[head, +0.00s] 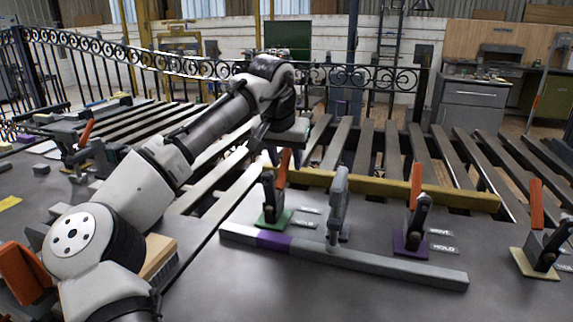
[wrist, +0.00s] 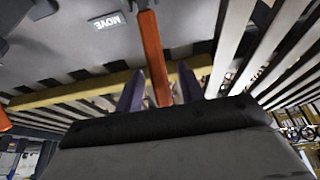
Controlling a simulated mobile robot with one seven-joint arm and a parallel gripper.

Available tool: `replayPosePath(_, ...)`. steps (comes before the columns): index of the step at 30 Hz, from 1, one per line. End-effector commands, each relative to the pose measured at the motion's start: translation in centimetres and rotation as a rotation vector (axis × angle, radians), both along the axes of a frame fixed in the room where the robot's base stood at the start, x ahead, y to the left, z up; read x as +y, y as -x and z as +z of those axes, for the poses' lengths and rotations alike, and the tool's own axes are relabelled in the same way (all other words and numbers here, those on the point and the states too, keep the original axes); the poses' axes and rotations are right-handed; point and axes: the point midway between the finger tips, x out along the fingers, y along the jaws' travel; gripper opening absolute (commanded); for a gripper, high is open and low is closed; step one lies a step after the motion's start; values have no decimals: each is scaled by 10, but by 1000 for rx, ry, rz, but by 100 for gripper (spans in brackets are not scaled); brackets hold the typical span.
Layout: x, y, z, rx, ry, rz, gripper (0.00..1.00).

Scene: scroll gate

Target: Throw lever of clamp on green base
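The clamp on the green base (head: 274,218) stands left of centre in the head view, its orange lever (head: 283,167) pointing up. In the wrist view the orange lever (wrist: 151,50) runs down between my two fingers. My gripper (wrist: 160,88) is open around it, with a finger on each side and narrow gaps showing. In the head view my gripper (head: 272,152) is at the top of the lever, and its fingertips are partly hidden. A white MOVE label (wrist: 107,21) lies near the clamp.
A grey bar with a purple section (head: 275,241) lies in front of the clamp, beside a grey upright clamp (head: 338,205). Clamps on a purple base (head: 408,241) and a cream base (head: 531,264) stand right. A yellow rail (head: 400,190) and slats lie behind.

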Motion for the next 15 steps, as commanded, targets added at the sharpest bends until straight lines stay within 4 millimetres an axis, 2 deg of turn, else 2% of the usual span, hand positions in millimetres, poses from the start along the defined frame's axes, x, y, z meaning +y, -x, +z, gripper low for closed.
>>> replayPosePath(6, -2, -6, -15, -1, 0, 0, 38)
replayPosePath(14, -2, -6, -16, -1, 0, 0, 38)
replayPosePath(15, -2, -6, -16, -1, 0, 0, 36)
